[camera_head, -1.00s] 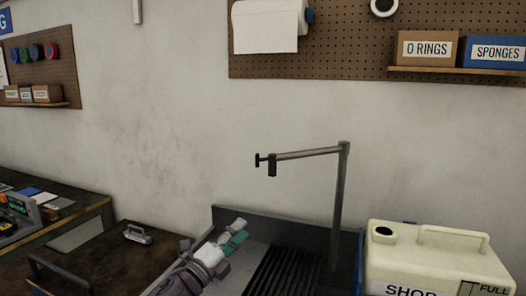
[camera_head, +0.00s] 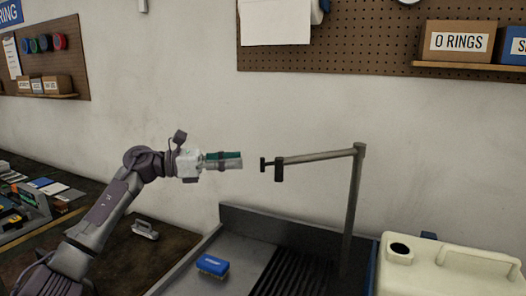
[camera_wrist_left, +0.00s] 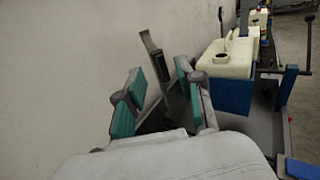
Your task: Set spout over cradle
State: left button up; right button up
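The spout (camera_head: 320,156) is a grey swing arm on an upright post, with a dark nozzle and small handle at its left end. It stands over a dark sink. My left gripper (camera_head: 241,160), with teal pads, is level with the handle and just left of it, apart from it. In the left wrist view the gripper (camera_wrist_left: 155,90) is open, and the spout (camera_wrist_left: 154,55) shows beyond and between its fingers. Nothing is held. I cannot tell which part is the cradle; a black ribbed rack (camera_head: 292,277) lies in the sink below the spout. My right gripper is not in view.
A blue sponge-like block (camera_head: 212,265) lies on the sink's left floor. A cream jug (camera_head: 450,268) stands right of the post. A grey handled tool (camera_head: 144,230) lies on the left bench. The wall behind is bare below the pegboard (camera_head: 375,30).

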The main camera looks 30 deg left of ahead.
aim_at(263, 158)
pick_arm(q)
jog(key=shift+p+x, duration=1.35)
jog(key=shift+x, duration=2.55)
grip_shut()
